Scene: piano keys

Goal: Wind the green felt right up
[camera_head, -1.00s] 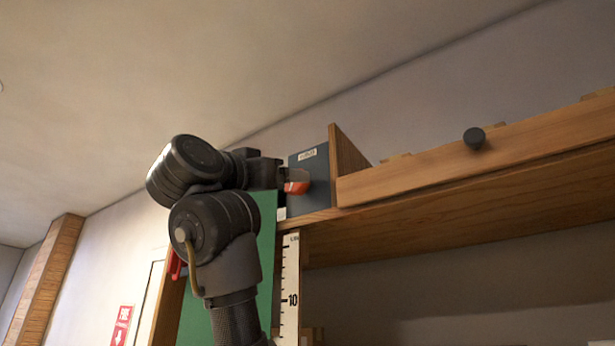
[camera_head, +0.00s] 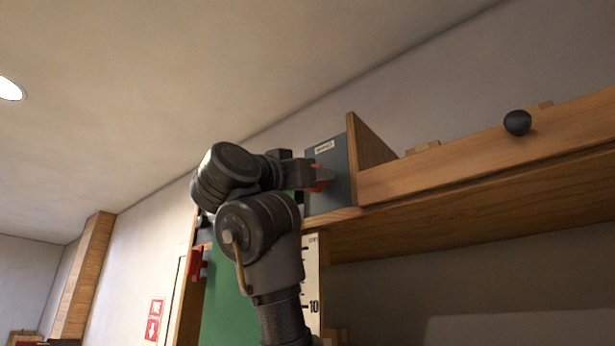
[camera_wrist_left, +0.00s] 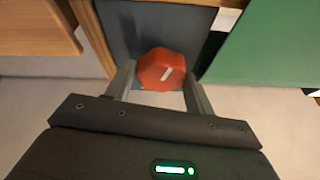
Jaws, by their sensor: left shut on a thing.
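The green felt (camera_head: 228,305) hangs as a flat sheet behind my left arm in the head view, and its edge shows at the right of the left wrist view (camera_wrist_left: 270,45). An orange-red knob (camera_wrist_left: 161,70) with a white mark sits on a dark grey plate (camera_head: 332,183). My left gripper (camera_wrist_left: 160,92) is shut on the knob, one finger on each side. In the head view the knob (camera_head: 322,178) is partly hidden by the gripper. My right gripper is not in view.
A wooden shelf or rail with a black round knob (camera_head: 517,122) runs right from the plate. A white ruled scale (camera_head: 311,290) hangs below it, beside the felt. A red clip-like part (camera_head: 196,263) is at the felt's left. Open air lies further left.

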